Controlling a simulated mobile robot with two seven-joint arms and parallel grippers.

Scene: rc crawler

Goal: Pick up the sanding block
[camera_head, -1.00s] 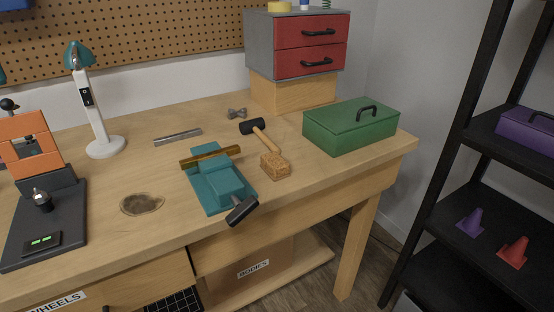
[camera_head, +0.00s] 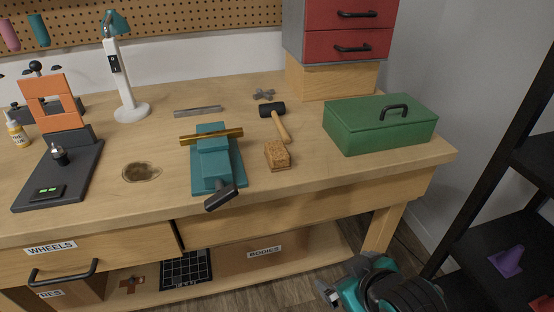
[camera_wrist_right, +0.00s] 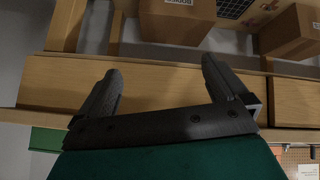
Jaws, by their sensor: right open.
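The sanding block, a small tan cork-like block (camera_head: 277,156), lies on the workbench (camera_head: 330,180) near its front edge, right of the teal vise (camera_head: 214,160). A mallet (camera_head: 276,120) with a black head lies just behind it, its handle end close to the block. My right gripper (camera_head: 328,292) is low at the bottom of the head view, in front of the bench and below its top, well apart from the block. In the right wrist view its two dark fingers (camera_wrist_right: 164,85) are spread with nothing between them. My left gripper is not in view.
A green toolbox (camera_head: 380,128) stands right of the block. A grey bar (camera_head: 198,111), a lamp (camera_head: 123,75) and an orange-framed device (camera_head: 55,115) are farther left. A black shelf (camera_head: 495,215) stands at right. Brown boxes (camera_wrist_right: 178,22) show in the wrist view.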

